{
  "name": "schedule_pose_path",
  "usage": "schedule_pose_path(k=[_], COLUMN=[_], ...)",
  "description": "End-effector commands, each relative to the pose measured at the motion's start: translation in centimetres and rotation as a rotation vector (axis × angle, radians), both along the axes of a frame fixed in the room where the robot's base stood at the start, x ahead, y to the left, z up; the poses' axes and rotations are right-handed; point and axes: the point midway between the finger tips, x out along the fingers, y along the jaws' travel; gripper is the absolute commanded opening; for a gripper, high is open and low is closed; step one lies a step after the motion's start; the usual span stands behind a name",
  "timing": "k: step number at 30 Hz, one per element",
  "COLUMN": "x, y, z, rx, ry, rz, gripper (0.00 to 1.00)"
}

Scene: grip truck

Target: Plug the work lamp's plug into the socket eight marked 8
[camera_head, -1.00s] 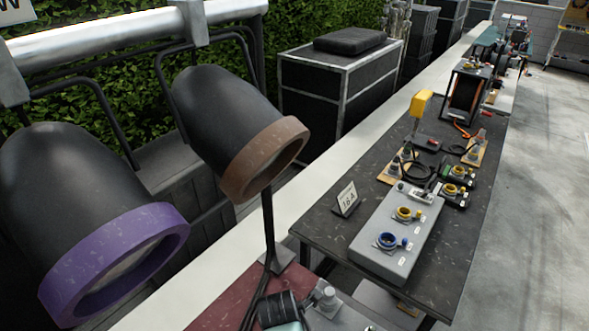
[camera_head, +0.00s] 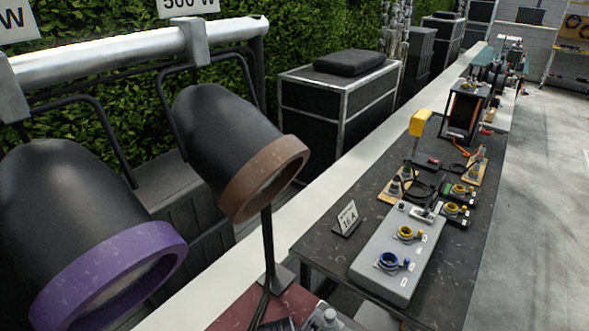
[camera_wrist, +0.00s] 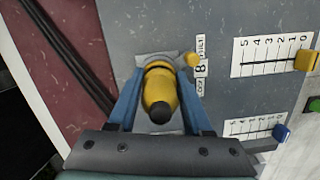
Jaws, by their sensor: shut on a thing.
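In the wrist view my gripper (camera_wrist: 158,74) has its two blue fingers closed on the sides of a yellow plug (camera_wrist: 159,92) with a dark rounded end. The plug is over a light grey square plate on a grey panel (camera_wrist: 220,25). A label marked 8 (camera_wrist: 201,72) is just right of the plate. The plug and fingers hide the socket opening, so I cannot tell how deep the plug sits. In the head view a yellow lamp-like head (camera_head: 420,122) stands on a thin post on the dark table; I cannot tell if it is the work lamp.
In the wrist view, slider scales (camera_wrist: 268,52) are at the right, and dark cables (camera_wrist: 68,50) cross a dark red surface at the left. In the head view, two large black lamps (camera_head: 225,140) hang at the left. A grey socket box (camera_head: 400,255) lies on the dark table.

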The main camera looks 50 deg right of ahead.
Motion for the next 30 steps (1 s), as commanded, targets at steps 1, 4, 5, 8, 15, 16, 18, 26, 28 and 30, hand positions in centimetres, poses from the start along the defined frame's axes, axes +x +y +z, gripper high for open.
schedule_pose_path(k=[1,4,5,8,15,16,18,26,28,30], x=[0.0,0.0,0.0,0.0,-0.1,-0.1,-0.1,0.0,0.0,0.0], y=[0.0,0.0,0.0,0.0,0.0,0.0,0.0,0.0,0.0,0.0], z=[-0.1,-0.3,-0.4,-0.5,-0.1,0.0,0.3,1.4,1.6,1.9], rx=[0.0,0.0,0.0,0.0,0.001,0.001,0.001,0.0,0.0,0.0], ry=[-0.001,-0.001,-0.001,-0.001,0.001,0.001,0.001,0.0,0.0,0.0], rz=[0.0,0.0,0.0,0.0,0.0,0.0,0.0,0.0,0.0,0.0], gripper=[0.0,0.0,0.0,0.0,0.0,0.0,0.0,0.0,0.0,0.0])
